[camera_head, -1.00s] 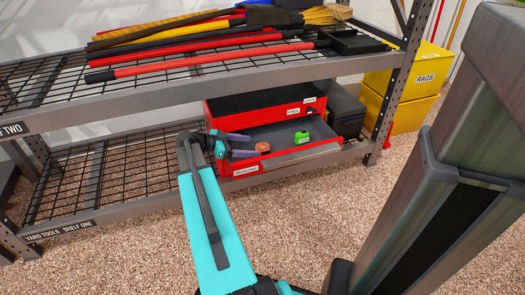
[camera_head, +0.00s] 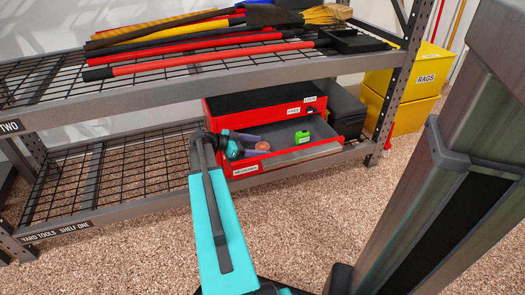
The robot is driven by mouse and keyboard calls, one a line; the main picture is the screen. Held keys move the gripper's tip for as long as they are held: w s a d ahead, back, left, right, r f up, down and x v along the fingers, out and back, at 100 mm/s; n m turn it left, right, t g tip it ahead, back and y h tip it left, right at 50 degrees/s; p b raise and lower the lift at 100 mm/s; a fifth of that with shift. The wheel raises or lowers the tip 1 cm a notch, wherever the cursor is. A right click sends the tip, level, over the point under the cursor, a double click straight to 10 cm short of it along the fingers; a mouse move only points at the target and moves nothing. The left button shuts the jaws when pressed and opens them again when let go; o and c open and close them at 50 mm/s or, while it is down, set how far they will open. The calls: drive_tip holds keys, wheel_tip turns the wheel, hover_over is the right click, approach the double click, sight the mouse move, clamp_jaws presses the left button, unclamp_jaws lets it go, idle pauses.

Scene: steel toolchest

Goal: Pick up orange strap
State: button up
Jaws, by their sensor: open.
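A small orange object (camera_head: 262,146), which looks like the strap, lies in the open red drawer (camera_head: 245,171) of the toolchest on the lower shelf. My gripper (camera_head: 254,147) reaches into the drawer from the left. Its purple fingers are open and point right, with their tips close to the orange object. I cannot tell whether they touch it or how far around it they are. The gripper hides part of the drawer's left side.
A green object (camera_head: 302,137) lies in the drawer to the right of the orange one. The red toolchest body (camera_head: 270,113) stands behind, with a dark case (camera_head: 346,112) to its right. The upper shelf (camera_head: 190,93) with long-handled tools hangs above my arm.

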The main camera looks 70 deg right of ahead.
sight(258, 147)
idle(0.4)
drive_tip(key=c, duration=1.2)
drive_tip(key=shift+r, duration=0.1)
wheel_tip(258, 147, up, 10)
drive_tip(key=p, duration=0.3)
drive_tip(key=shift+p, duration=0.35)
